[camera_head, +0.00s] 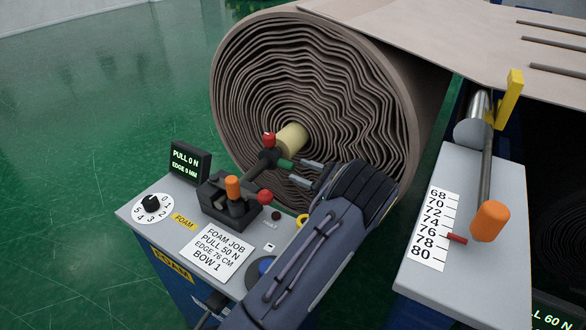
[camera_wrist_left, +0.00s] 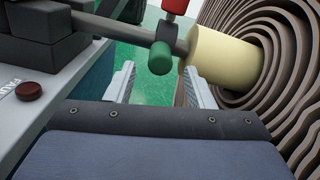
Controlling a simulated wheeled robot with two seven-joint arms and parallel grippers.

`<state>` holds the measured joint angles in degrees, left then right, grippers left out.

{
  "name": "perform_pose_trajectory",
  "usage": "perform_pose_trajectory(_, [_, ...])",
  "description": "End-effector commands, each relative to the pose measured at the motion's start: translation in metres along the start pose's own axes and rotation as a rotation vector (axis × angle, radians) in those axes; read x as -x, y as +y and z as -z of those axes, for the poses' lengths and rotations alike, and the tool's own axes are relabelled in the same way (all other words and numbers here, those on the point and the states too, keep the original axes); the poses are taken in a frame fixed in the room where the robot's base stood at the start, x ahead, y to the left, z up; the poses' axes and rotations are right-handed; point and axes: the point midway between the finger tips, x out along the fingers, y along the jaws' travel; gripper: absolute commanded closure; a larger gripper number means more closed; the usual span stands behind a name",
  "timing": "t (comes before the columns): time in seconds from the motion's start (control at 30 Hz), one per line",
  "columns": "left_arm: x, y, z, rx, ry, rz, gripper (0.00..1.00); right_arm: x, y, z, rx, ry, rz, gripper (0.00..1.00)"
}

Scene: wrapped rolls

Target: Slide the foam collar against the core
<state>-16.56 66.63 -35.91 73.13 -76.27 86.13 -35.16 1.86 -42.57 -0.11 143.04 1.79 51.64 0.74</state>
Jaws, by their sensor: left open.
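A pale yellow cylinder (camera_head: 291,137) juts from the centre of the brown wound roll (camera_head: 345,95); it also shows in the left wrist view (camera_wrist_left: 222,58). I cannot tell whether it is the foam collar, the core, or both. A dark shaft (camera_head: 264,158) meets its near end. The shaft carries a red knob (camera_head: 269,139) and a green grip (camera_head: 285,163). My left gripper (camera_head: 306,174) is open and empty, just right of the green grip. In the left wrist view the green grip (camera_wrist_left: 160,58) appears ahead, between the two fingers.
A grey console (camera_head: 150,215) holds the shaft's black mount (camera_head: 223,198), an orange-topped lever (camera_head: 233,187), a dial (camera_head: 152,205), a job card (camera_head: 217,252) and a display (camera_head: 190,162) reading PULL 0 N, EDGE 0 MM. At right stands a scale panel (camera_head: 432,228) with an orange handle (camera_head: 490,220).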

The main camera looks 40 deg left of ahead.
Motion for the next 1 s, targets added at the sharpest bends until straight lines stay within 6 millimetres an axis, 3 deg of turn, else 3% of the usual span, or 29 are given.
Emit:
perform_pose_trajectory(0.23, [-0.033, 0.0, -0.001, 0.0, -0.001, -0.002, 0.51, 0.002, -0.001, 0.001, 0.0, 0.0, 0.0, 0.64])
perform_pose_trajectory(0.6, [-0.038, 0.0, 0.0, 0.001, 0.0, 0.001, 0.53, 0.003, -0.001, 0.001, 0.0, 0.0, 0.0, 0.64])
perform_pose_trajectory(0.9, [-0.038, 0.0, 0.0, 0.001, 0.0, 0.001, 0.92, 0.003, -0.001, 0.001, 0.0, 0.0, 0.0, 0.64])
perform_pose_trajectory(1.0, [-0.038, 0.0, 0.0, 0.001, 0.0, 0.001, 1.0, 0.003, -0.001, 0.001, 0.0, 0.0, 0.0, 0.64])
